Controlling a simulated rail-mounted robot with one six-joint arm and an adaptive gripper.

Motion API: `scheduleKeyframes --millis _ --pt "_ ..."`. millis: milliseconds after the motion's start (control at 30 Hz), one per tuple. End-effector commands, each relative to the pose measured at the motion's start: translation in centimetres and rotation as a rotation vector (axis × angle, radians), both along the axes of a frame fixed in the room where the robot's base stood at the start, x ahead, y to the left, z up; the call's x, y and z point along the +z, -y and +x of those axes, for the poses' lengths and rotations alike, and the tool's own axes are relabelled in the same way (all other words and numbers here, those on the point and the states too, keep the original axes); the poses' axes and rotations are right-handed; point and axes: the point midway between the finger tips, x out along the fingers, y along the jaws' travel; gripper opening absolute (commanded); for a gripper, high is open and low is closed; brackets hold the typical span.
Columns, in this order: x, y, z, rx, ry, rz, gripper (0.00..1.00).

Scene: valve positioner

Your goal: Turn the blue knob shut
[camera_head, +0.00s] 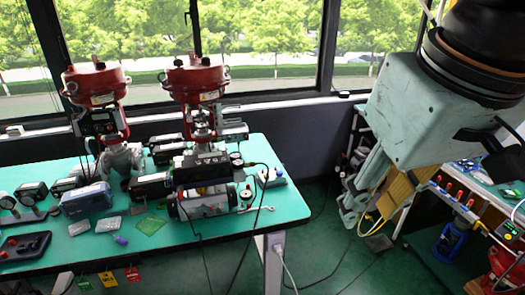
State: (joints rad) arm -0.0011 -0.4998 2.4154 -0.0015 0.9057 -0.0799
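A small blue part that looks like the blue knob (279,172) sits on a grey fitting near the right edge of the green-topped table, beside the valve assembly. It is too small to tell how far it is turned. My gripper (350,205) hangs off the table's right side, pointing down, well apart from the blue part. Its fingers are seen edge-on, and I cannot tell whether they are open or shut.
Two red-topped valves (196,80) stand on the green table (285,215), with gauges and a black positioner unit (200,168) around them. Cables hang over the front edge. A side bench with tools (465,195) stands at the right. Floor shows between.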

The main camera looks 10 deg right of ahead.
Motion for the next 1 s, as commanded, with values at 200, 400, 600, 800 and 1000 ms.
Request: scheduleKeyframes --millis 200,400,600,800,1000 --pt "1.8 0.0 4.2 0.061 -0.021 -0.020 0.32" --pt "2.9 0.0 8.1 0.118 -0.038 -0.036 0.32" --pt "3.8 0.0 12.1 0.174 -0.055 -0.052 0.32" --pt "4.3 -0.1 16.1 0.232 -0.071 -0.067 0.32" --pt "4.4 -0.1 20.2 0.288 -0.089 -0.081 0.32"
